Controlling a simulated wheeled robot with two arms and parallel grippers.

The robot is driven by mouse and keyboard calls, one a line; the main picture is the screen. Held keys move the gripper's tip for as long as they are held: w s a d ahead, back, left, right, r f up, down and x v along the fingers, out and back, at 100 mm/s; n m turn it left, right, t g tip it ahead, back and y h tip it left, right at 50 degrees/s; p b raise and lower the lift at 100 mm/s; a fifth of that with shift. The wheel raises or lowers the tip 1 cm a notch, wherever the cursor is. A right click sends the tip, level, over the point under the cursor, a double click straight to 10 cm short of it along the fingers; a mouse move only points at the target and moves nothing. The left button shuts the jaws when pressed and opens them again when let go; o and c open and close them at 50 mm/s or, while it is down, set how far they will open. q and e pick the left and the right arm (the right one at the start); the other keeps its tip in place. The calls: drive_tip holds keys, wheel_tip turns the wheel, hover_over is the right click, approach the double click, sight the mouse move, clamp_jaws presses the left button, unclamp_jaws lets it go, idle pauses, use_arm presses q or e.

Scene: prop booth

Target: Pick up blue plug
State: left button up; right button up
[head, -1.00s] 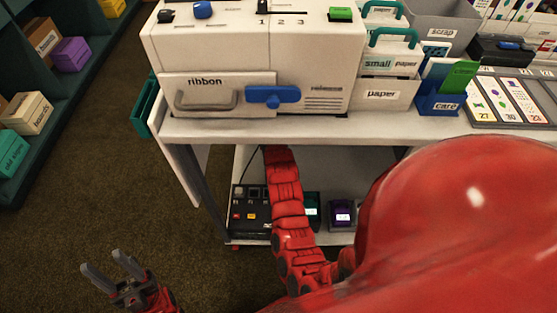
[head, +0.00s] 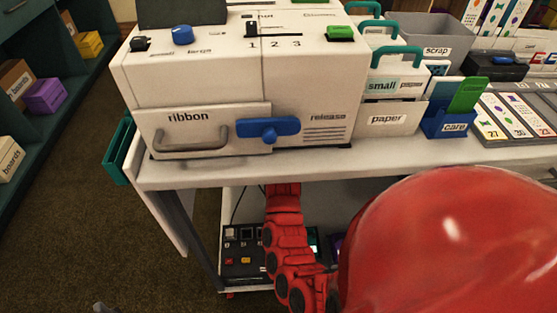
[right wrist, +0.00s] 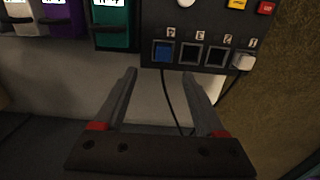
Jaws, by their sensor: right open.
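In the right wrist view, a blue square piece (right wrist: 164,52), seemingly the blue plug, sits at the left end of a row of square openings on a dark panel (right wrist: 205,18). My right gripper (right wrist: 159,75) is open and empty, its fingertips just below that row in the picture. The blue piece lies beyond the gap between them; contact does not show. In the head view the panel (head: 236,263) is on the low shelf, but my right gripper is hidden under the tabletop. Only a tip of my left gripper (head: 101,307) shows at the bottom edge.
A white plug (right wrist: 243,61) is at the row's other end, with dark cables hanging nearby. Teal (right wrist: 113,25) and purple (right wrist: 62,22) boxes stand beside the panel. The white tabletop (head: 200,176) overhangs the shelf and carries a ribbon machine (head: 220,85).

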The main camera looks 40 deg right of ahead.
wheel_tip(320, 180, down, 6)
drive_tip(key=shift+b, duration=0.55)
drive_tip(key=f, duration=0.1)
drive_tip(key=f+b, duration=0.1)
drive_tip(key=f, duration=0.1)
drive_tip(key=f+b, duration=0.1)
drive_tip(key=f, duration=0.1)
drive_tip(key=shift+w+a, duration=0.2)
drive_tip(key=shift+w, duration=0.1)
clamp_jaws()
